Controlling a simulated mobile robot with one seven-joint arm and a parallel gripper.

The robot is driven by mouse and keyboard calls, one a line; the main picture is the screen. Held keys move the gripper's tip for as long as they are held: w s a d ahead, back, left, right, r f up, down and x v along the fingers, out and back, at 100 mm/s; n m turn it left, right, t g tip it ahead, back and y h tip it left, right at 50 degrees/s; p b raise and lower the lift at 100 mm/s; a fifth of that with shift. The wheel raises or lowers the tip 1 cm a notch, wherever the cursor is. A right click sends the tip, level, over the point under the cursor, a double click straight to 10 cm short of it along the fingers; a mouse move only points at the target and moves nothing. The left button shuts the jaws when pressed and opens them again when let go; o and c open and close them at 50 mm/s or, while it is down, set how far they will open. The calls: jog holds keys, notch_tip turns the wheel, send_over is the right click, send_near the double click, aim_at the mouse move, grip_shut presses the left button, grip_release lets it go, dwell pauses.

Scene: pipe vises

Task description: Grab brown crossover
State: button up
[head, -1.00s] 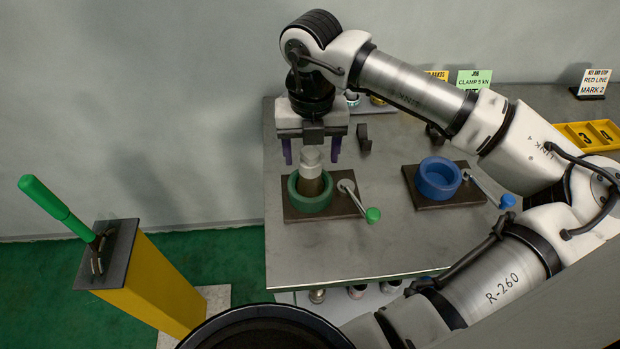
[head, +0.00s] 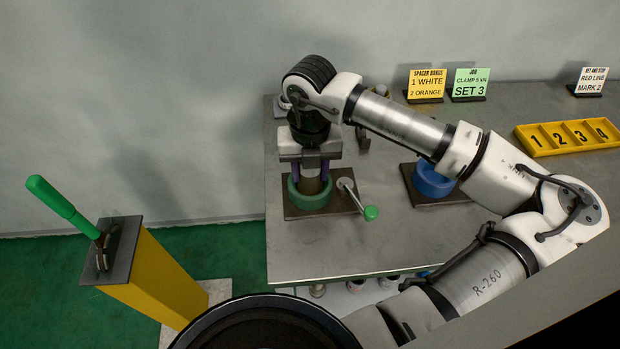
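The brown crossover (head: 310,187) stands upright in the green ring of a vise (head: 314,200) at the left of the bench. Only its brownish lower part shows clearly; its grey top is hidden by my gripper. My gripper (head: 311,174) points straight down over it, with one purple finger on each side. The fingers are close in against the crossover and look shut on it, low near the ring. Contact itself is hard to see at this size.
A green-knobbed handle (head: 371,213) sticks out right of the green vise. A blue vise (head: 433,180) stands further right, partly behind my arm. Signs (head: 426,85) and a yellow numbered tray (head: 567,137) are at the back. A yellow post (head: 158,275) with a green lever stands left.

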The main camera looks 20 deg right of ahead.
grip_shut()
jog(key=shift+w+r, duration=0.1)
jog(key=shift+r, duration=0.05)
